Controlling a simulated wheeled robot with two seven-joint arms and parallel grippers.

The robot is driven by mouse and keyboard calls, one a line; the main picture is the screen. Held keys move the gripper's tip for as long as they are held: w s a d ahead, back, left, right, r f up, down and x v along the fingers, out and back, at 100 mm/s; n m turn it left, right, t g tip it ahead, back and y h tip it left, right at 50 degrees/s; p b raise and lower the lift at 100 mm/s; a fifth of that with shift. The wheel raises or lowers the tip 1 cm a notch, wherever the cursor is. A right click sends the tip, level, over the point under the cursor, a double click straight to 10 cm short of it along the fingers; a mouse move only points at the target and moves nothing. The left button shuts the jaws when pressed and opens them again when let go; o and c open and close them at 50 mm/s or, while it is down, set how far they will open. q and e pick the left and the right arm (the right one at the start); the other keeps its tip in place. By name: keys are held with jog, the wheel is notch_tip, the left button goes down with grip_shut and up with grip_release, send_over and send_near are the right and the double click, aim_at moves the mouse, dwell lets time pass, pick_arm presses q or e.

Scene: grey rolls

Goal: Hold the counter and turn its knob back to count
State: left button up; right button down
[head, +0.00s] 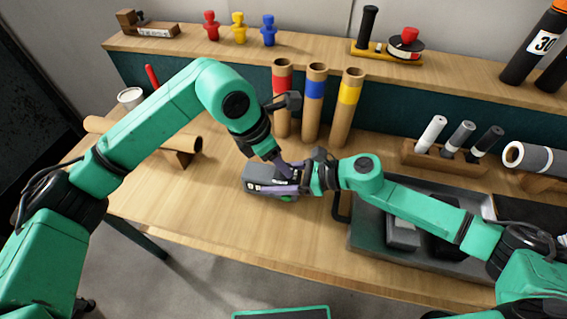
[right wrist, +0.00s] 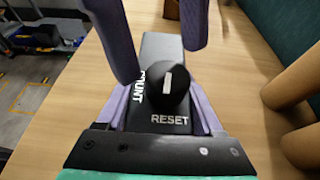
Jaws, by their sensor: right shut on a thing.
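The counter (head: 256,186) is a dark box low over the front of the table. My right gripper (head: 305,180) comes from the right and is shut on its body. In the right wrist view, its purple fingers lie along both sides of the counter (right wrist: 160,48). The round black knob (right wrist: 163,92) has a white bar running up and down the picture. COUNT is printed to its left and RESET below it. My left gripper (head: 286,172) reaches down from above. In the right wrist view, its two fingers (right wrist: 160,62) are spread apart, just above the knob and not closed on it.
Cardboard tubes with red (head: 282,98), blue (head: 314,100) and yellow (head: 347,108) bands stand behind the counter. A grey tray (head: 372,243) lies to the right, under my right arm. A lying tube on a stand (head: 183,143) is at left. Bare table lies in front.

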pick_arm(q)
jog(key=x, duration=0.2)
jog(key=shift+d+f, duration=0.1)
jog(key=shift+f, duration=0.15)
grip_shut()
jog(key=shift+w+m, duration=0.1)
jog(key=shift+m, duration=0.3)
jog(key=m+g, duration=0.1)
jog(key=m, duration=0.2)
jog(key=shift+w+m+g, duration=0.1)
jog(key=shift+m+g, duration=0.2)
jog(key=shift+g, duration=0.1)
jog(key=m, duration=0.2)
jog(key=m+g, duration=0.1)
jog(key=m, duration=0.1)
jog(key=shift+w+m+g, duration=0.1)
jog(key=shift+m+g, duration=0.2)
jog(key=m+g+y, duration=0.1)
jog(key=m, duration=0.3)
jog(key=shift+w, duration=0.1)
jog(key=shift+d+m+g+y, duration=0.1)
jog(key=shift+m+g+y, duration=0.45)
jog(key=shift+m, duration=1.35)
